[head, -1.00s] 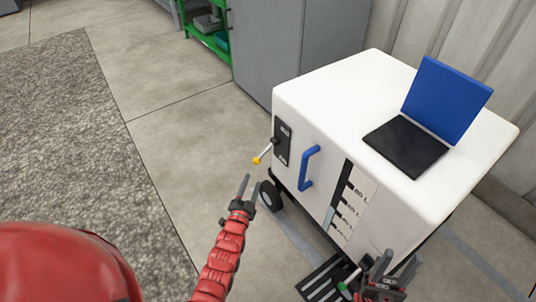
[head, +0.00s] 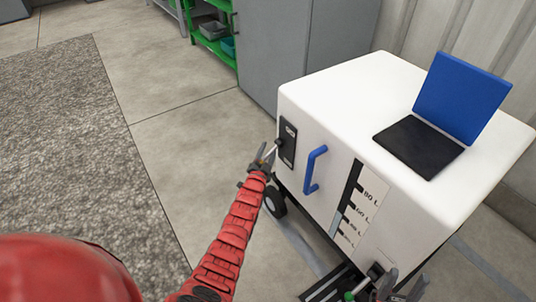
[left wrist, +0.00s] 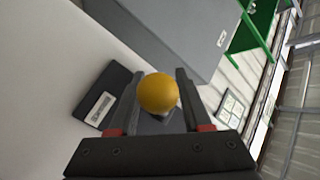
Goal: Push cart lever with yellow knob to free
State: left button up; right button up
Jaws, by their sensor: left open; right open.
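The white cart (head: 395,95) stands at the right in the head view. Its lever comes out of a black plate (head: 287,142) on the left part of its front. The yellow knob (left wrist: 158,93) shows in the left wrist view, between the two open fingers of my left gripper (left wrist: 161,97). In the head view my left gripper (head: 264,157) is at the lever and hides most of the knob. I cannot tell whether a finger touches it. My right gripper (head: 388,287) is open low at the cart's front, near a green-tipped part (head: 349,296).
A blue handle (head: 315,169) and a level scale (head: 358,202) are on the cart's front. A laptop (head: 455,105) stands open on top. A grey cabinet (head: 300,45) and green shelf (head: 215,45) stand behind. The floor left of the cart is clear.

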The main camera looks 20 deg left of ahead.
pick_arm(q)
jog(key=shift+w+r, duration=0.1)
jog(key=shift+w, duration=0.1)
grip_shut()
dwell(1.4)
